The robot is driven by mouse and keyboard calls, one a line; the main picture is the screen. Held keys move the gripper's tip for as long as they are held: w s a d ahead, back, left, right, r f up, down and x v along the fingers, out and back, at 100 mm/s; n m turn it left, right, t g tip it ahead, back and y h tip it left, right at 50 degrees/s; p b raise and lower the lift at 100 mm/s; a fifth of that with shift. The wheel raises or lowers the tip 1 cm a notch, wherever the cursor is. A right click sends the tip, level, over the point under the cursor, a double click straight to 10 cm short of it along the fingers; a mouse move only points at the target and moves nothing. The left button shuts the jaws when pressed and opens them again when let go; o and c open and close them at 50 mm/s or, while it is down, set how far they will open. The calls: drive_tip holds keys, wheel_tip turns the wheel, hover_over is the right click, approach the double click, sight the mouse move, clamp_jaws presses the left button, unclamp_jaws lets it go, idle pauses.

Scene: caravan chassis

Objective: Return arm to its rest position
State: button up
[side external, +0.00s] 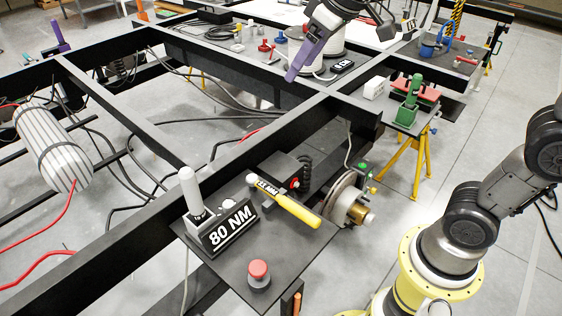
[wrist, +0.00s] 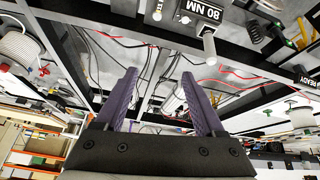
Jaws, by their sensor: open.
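My gripper (side external: 291,77) has purple fingers and reaches down from the top of the side external view, over the black chassis frame (side external: 240,75). In that view one finger shows clearly and the other is mostly hidden. In the wrist view both purple fingers of my gripper (wrist: 160,75) stand well apart with nothing held between them. Floor, cables and frame beams show beyond the gap.
A black plate (side external: 215,262) in front carries an 80 NM block (side external: 230,232), a yellow-handled tool (side external: 285,203) and a red button (side external: 258,271). A green device (side external: 407,103) stands above a yellow stand (side external: 412,160) at right. Cables lie between the beams.

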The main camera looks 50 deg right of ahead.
drive_tip(key=s+d+f+m, duration=0.1)
drive_tip(key=s+f, duration=0.4)
drive_tip(key=s, duration=0.4)
drive_tip(key=s+d+f+m, duration=0.1)
drive_tip(key=s+f, duration=0.4)
drive_tip(key=s, duration=0.5)
drive_tip(key=shift+s+d, duration=0.2)
drive_tip(key=shift+s, duration=0.1)
